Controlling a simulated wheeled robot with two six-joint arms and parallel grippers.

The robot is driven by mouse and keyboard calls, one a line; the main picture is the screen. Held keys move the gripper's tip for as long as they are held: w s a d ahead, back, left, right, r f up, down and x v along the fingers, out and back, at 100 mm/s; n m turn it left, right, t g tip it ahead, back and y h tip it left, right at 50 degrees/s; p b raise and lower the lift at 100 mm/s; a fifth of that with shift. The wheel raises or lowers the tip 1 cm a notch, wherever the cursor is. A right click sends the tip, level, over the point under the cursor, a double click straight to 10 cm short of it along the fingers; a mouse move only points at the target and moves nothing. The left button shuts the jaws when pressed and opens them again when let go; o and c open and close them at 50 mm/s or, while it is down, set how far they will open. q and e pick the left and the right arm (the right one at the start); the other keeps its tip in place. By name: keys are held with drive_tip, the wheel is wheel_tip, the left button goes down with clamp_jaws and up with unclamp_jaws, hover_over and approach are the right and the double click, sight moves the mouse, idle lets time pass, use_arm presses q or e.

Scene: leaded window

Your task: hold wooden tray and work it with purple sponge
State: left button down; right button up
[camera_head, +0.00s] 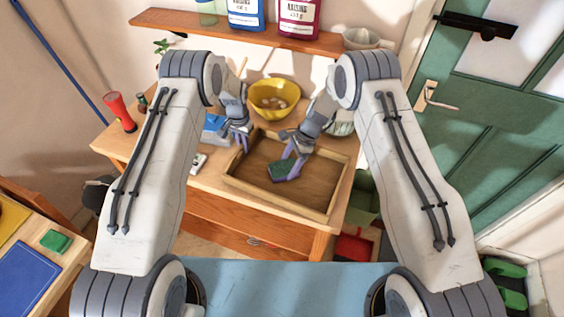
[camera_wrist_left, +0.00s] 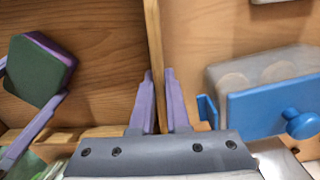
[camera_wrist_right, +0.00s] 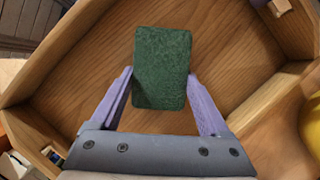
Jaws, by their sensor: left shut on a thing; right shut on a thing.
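The wooden tray (camera_head: 322,205) lies on the wooden cabinet top, its raised rim facing up. My left gripper (camera_head: 243,138) is shut on the tray's left rim; in the left wrist view the fingers (camera_wrist_left: 158,105) sit on both sides of the thin wall (camera_wrist_left: 153,40). My right gripper (camera_head: 291,162) is shut on the sponge (camera_head: 281,170), inside the tray. In the right wrist view the sponge (camera_wrist_right: 161,68) shows a dark green face between the purple fingers. A purple layer shows at its edge in the left wrist view (camera_wrist_left: 42,70). Its contact with the tray floor is hard to tell.
A yellow bowl (camera_head: 274,97) with round things in it stands behind the tray. A clear container with a blue front (camera_wrist_left: 285,105) is beside the tray's left rim. A red flashlight (camera_head: 119,112) stands at the cabinet's left. A shelf (camera_head: 215,32) runs above.

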sight(277, 162)
drive_tip(key=shift+s+d, duration=0.3)
drive_tip(key=shift+d, duration=0.3)
drive_tip(key=shift+s+d, duration=0.25)
drive_tip(key=shift+d, duration=0.35)
drive_tip(key=shift+s+d, duration=0.3)
drive_tip(key=shift+d, duration=0.3)
drive_tip(key=shift+w+a, duration=0.4)
drive_tip(key=shift+a, duration=0.5)
drive_tip(key=shift+w+a, duration=0.35)
drive_tip(key=shift+a, duration=0.5)
drive_tip(key=shift+w+a+f, duration=0.1)
drive_tip(key=shift+w+a, duration=0.15)
drive_tip(key=shift+a, duration=0.4)
drive_tip(key=shift+w+a+r, duration=0.1)
drive_tip(key=shift+w+a, duration=0.2)
drive_tip(key=shift+a, duration=0.35)
drive_tip(key=shift+w+a+f, duration=0.1)
drive_tip(key=shift+w+a, duration=0.15)
drive_tip(key=shift+a, duration=0.4)
drive_tip(key=shift+w+a, duration=0.3)
drive_tip(key=shift+a, duration=0.3)
drive_tip(key=shift+w+a, duration=0.25)
drive_tip(key=shift+a, duration=0.35)
drive_tip(key=shift+d, duration=0.1)
